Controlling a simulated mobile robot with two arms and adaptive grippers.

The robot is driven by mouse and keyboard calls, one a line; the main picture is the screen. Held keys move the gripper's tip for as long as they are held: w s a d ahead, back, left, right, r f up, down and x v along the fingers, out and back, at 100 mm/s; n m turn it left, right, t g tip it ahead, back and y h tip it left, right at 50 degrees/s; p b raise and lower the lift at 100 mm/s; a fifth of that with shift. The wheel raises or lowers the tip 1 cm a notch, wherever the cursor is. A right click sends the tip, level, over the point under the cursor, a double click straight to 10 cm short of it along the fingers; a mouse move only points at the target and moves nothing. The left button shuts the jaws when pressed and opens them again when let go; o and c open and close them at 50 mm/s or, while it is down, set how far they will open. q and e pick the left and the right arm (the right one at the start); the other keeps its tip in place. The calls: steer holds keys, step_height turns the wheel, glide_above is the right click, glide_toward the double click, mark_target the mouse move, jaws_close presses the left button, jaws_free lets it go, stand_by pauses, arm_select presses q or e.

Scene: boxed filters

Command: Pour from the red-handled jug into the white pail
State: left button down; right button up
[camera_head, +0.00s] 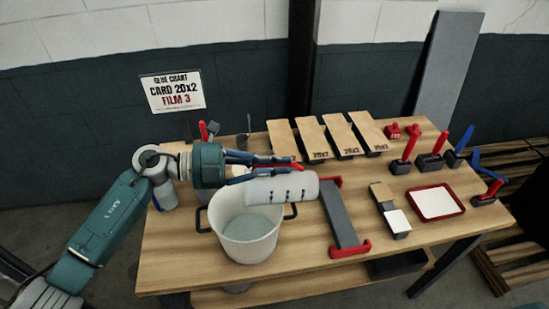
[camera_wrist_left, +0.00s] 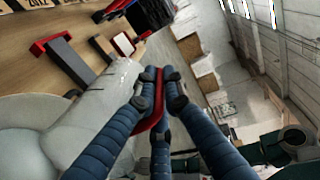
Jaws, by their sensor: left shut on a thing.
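The white jug (camera_head: 284,190) is tipped onto its side, almost level, above the right part of the white pail's mouth. Dark marks run along its side. My left gripper (camera_head: 294,166) is shut on the jug's red handle, which shows between the fingers in the left wrist view (camera_wrist_left: 155,122). The jug's pale body (camera_wrist_left: 98,100) fills the left of that view. The white pail (camera_head: 247,248) stands upright at the table's front, with dark side handles and a pale grey-blue inside bottom. I see no stream between jug and pail. My right gripper is out of view.
A grey bar with red ends (camera_head: 340,212) lies just right of the pail. Wooden boards (camera_head: 312,138) stand behind. A red-rimmed tray (camera_head: 436,203), small blocks and red-handled tools (camera_head: 432,158) fill the right side. A sign (camera_head: 172,90) stands at the back left.

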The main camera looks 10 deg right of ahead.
arm_select(q)
steer(key=shift+d+y+p, duration=0.5)
steer(key=shift+p, duration=0.7)
steer(key=shift+d+f+p, duration=0.15)
steer(key=shift+d+p, duration=0.05)
steer(key=shift+p, duration=0.2)
steer(key=shift+d+y, duration=0.1)
steer(key=shift+y, duration=0.2)
steer(key=shift+d+r+y, duration=0.3)
steer(key=shift+r+y, duration=0.05)
steer(key=shift+y, duration=0.05)
steer(key=shift+d+r+y, duration=0.2)
steer(key=shift+d+y, duration=0.35)
steer(key=shift+y, duration=0.05)
